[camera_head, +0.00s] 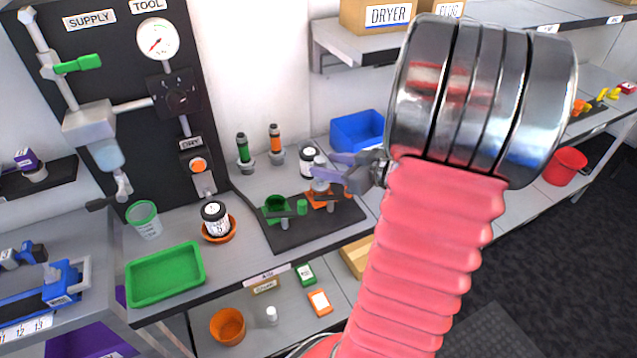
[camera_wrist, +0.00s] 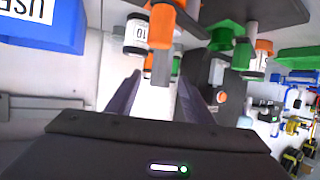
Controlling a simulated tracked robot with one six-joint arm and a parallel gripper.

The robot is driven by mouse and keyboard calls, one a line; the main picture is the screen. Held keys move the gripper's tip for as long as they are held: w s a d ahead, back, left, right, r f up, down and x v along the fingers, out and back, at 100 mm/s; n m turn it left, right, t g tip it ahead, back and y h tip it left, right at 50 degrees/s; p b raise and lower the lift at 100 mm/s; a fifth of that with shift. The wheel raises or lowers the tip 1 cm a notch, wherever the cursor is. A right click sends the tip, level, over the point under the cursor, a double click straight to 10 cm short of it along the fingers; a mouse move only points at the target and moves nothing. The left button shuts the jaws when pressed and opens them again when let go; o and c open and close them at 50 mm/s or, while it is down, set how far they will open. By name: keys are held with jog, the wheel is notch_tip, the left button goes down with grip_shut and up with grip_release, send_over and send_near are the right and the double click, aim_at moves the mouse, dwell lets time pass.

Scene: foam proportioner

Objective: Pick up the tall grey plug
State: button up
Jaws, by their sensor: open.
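A tall grey plug (camera_wrist: 161,68) stands against an orange fitting (camera_wrist: 168,28) in the wrist view, which looks upside down. In the head view the plug (camera_head: 319,171) rises from the orange fitting (camera_head: 322,197) on a black mat (camera_head: 292,238). My gripper (camera_head: 322,167) is open, with its purple fingers pointing left at the plug. In the wrist view the gripper (camera_wrist: 160,78) has a finger on each side of the plug's grey end, with gaps showing. I cannot tell whether either finger touches it.
A white labelled jar (camera_head: 308,155) stands close behind the plug. A green fitting (camera_head: 276,207) is to the left on the mat. A blue bin (camera_head: 357,131) stands behind. A green tray (camera_head: 166,274) and a jar in an orange dish (camera_head: 216,220) are further left.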

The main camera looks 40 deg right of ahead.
jog(key=shift+x, duration=1.8)
jog(key=shift+c, duration=0.2)
grip_shut()
